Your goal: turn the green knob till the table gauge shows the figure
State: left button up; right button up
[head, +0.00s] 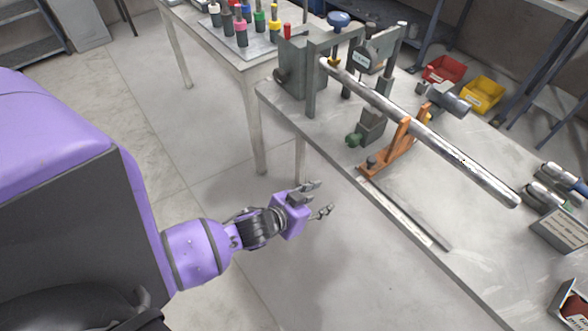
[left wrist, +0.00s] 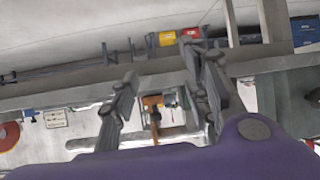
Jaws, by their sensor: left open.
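The green knob (head: 353,140) sits low at the near edge of the steel bench, on the side of a grey block. A dark sign-like plate (head: 363,58) with small pale lettering stands by the clamp frame; I cannot read it or tell if it is the gauge. My left gripper (head: 325,197) is open and empty, in front of the bench edge, below and left of the knob and apart from it. Its spread fingers also show in the left wrist view (left wrist: 158,62), where I cannot make out the knob. My right gripper is not in view.
A long metal tube (head: 462,162) lies slanted across the bench on an orange support (head: 392,150). A red bin (head: 444,69) and a yellow bin (head: 482,95) stand behind. A second table (head: 197,32) holds several coloured-collared tools. Open floor lies left of the bench.

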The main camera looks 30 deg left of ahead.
pick_arm(q)
jog(key=s+f, duration=0.2)
jog(key=s, duration=0.4)
jog(key=s+f+n+g+y, duration=0.1)
jog(key=s+f, duration=0.2)
jog(key=s, duration=0.3)
jog(key=shift+s+f, duration=0.25)
jog(key=shift+s, duration=0.1)
jog(key=shift+d, duration=0.1)
